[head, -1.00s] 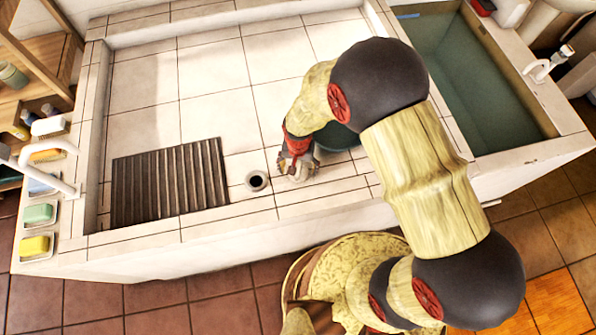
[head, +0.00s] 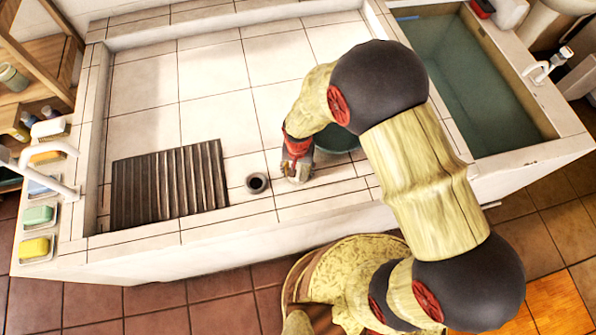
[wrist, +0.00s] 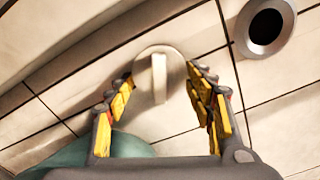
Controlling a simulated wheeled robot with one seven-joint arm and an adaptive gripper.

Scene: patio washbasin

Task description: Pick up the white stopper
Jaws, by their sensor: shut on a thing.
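The white stopper (wrist: 145,112) is a round pale disc with an upright bar-shaped grip across its top. It sits between the two yellow-padded fingers of my gripper (wrist: 161,78) in the wrist view. The fingers are shut on the stopper from its left and right sides. In the head view my gripper (head: 297,163) points down at the tiles near the basin's front edge. The stopper shows there as a small white shape (head: 298,178) under the fingertips, partly hidden. I cannot see a gap between stopper and tiles.
A round dark drain hole (head: 257,183) lies just left of my gripper, and also shows in the wrist view (wrist: 266,27). A ribbed dark board (head: 170,186) lies farther left. A green round vessel (head: 337,138) stands close behind my gripper. Soaps (head: 38,215) line the left ledge.

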